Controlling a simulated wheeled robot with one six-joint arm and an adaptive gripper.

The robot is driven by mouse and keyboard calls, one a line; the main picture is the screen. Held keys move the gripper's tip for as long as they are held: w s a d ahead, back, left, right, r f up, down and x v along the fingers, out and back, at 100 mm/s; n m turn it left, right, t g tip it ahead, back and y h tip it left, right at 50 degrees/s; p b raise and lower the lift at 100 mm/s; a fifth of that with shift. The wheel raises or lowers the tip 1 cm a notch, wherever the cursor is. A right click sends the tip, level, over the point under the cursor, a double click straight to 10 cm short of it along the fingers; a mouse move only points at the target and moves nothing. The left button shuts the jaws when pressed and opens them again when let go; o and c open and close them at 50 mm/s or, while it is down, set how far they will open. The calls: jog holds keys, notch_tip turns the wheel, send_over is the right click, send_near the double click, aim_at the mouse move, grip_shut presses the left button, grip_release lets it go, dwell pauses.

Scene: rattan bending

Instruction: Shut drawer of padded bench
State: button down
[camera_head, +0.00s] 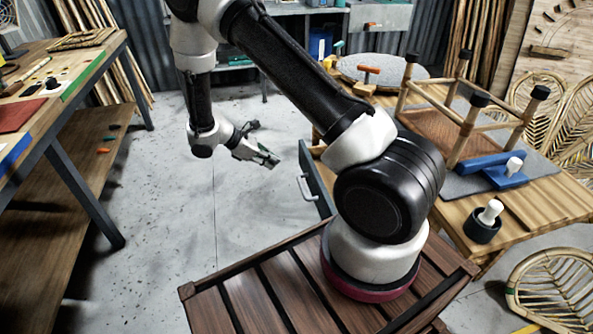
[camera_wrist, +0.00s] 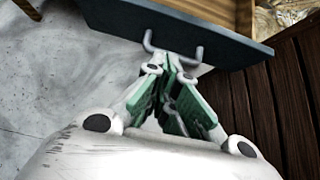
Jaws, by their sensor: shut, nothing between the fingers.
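The padded bench (camera_head: 545,200) stands on the right in the head view, with a wooden top and a grey pad. Its drawer (camera_head: 318,180) is pulled out to the left and shows a dark blue-grey front with a pale bar handle (camera_head: 306,188). My gripper (camera_head: 270,160) is shut and empty, left of the drawer front, with a gap to the handle in the head view. In the wrist view the green-padded fingers (camera_wrist: 178,80) point at the handle (camera_wrist: 172,46) on the drawer front (camera_wrist: 195,28); contact cannot be told. My arm hides part of the drawer and bench.
A stool frame (camera_head: 470,105), blue clamp-like tool (camera_head: 490,168) and black pot (camera_head: 482,228) are on the bench. A workbench (camera_head: 60,110) stands left. Concrete floor (camera_head: 215,215) between is clear. A rattan chair (camera_head: 560,285) is at lower right.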

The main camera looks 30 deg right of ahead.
aim_at(311, 175)
jog(key=shift+s+d+f, duration=0.5)
jog(key=shift+d+f, duration=0.5)
jog(key=shift+d, duration=0.6)
jog(key=shift+s+d+f, duration=0.45)
jog(key=shift+d+f, duration=0.5)
jog(key=shift+d, duration=0.7)
jog(key=shift+s+d+f, duration=0.5)
jog(key=shift+d+f, duration=0.5)
jog(key=shift+d, duration=0.6)
